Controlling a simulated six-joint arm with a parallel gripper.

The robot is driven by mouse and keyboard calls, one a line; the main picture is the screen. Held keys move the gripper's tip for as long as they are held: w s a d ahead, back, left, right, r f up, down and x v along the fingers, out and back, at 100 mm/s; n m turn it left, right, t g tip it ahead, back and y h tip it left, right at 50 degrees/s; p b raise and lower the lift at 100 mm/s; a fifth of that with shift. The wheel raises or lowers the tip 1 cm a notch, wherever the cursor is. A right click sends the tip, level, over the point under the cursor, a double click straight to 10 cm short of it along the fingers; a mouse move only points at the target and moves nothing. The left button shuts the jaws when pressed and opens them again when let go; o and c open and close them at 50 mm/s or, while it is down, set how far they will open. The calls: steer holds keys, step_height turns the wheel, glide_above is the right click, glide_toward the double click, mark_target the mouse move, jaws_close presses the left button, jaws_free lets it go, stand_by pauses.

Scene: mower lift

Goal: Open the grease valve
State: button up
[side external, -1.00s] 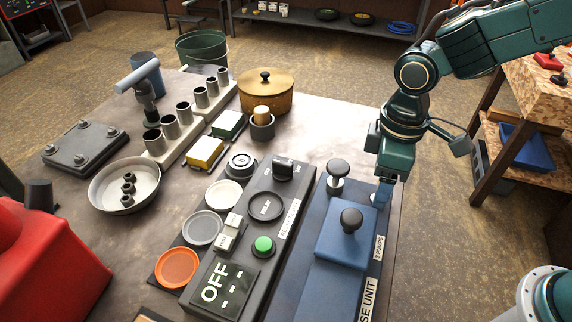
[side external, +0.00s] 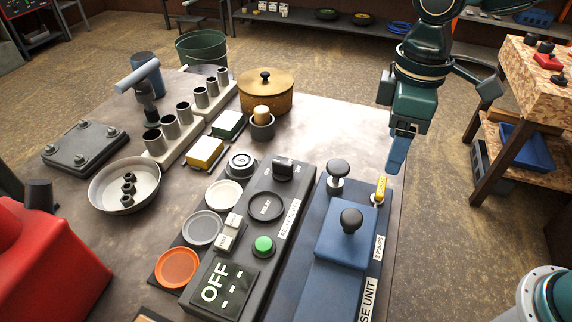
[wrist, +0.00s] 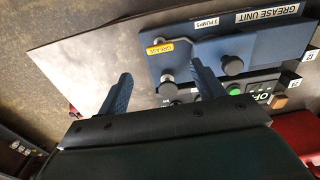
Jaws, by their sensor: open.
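The grease valve shows as a small yellow piece (side external: 381,187) with silver metal at its foot, at the far right corner of the blue grease unit (side external: 325,285). I cannot tell whether the valve is open.
Two black knobs stand on the grease unit, one at the back (side external: 337,168) and one on the raised block (side external: 351,219). A dark control panel (side external: 240,250) with a green button and an OFF display lies to the left. The tabletop behind the unit is clear.

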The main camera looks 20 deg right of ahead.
steer(key=shift+r, duration=2.55)
steer(key=shift+d, duration=0.1)
steer(key=s+d+m+t, duration=0.5)
steer(key=s+d+m, duration=0.4)
steer(key=s+d, duration=0.5)
steer(key=shift+d+f+t, duration=0.2)
steer(key=shift+d+t, duration=0.1)
steer(key=shift+d, duration=1.55)
steer(key=shift+c, duration=0.2)
